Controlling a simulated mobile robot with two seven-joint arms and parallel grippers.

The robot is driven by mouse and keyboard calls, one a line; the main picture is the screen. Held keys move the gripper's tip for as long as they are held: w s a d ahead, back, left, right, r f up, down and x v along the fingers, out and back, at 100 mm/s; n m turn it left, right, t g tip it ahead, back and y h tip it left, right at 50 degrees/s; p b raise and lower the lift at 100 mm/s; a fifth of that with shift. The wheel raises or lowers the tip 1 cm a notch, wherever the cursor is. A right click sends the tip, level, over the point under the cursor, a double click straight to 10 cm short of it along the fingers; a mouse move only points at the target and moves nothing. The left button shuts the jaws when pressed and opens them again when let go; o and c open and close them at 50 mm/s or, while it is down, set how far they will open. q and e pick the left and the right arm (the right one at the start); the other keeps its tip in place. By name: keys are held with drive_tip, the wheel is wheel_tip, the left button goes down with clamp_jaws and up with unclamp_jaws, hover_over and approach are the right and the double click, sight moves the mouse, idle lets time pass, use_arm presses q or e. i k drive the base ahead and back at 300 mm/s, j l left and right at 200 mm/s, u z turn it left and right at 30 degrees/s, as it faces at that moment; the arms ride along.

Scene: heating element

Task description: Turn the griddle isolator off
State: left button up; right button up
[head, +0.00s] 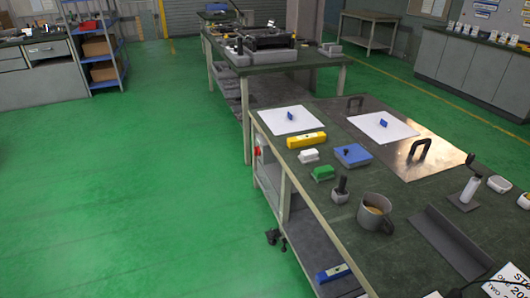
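A red switch knob (257,152) is on the left end of the near workbench (300,222), just below the top. It is small in the head view, and I cannot tell which position it is turned to. A shiny metal plate (430,158) with black handles lies flat on the bench top; it may be the griddle. Neither of my grippers shows in the head view.
On the bench are a yellow level (306,140), white sheets (291,120), a blue block (353,155), a green block (322,173) and a mug (375,212). Another bench (290,72) stands behind. The green floor (130,190) to the left is clear.

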sight(257, 150)
drive_tip(key=i+j+z, duration=0.1)
drive_tip(key=z, duration=0.8)
drive_tip(key=i+j+z, duration=0.15)
drive_tip(key=j+z, duration=0.15)
drive_tip(key=i+j+z, duration=0.1)
drive_tip(key=j+z, duration=0.25)
drive_tip(key=i+j+z, duration=0.1)
drive_tip(key=j+z, duration=0.15)
drive_tip(key=j, duration=0.45)
drive_tip(key=j+z, duration=0.3)
drive_tip(key=j, duration=0.45)
drive_tip(key=j+z, duration=0.1)
drive_tip(key=j, duration=2.15)
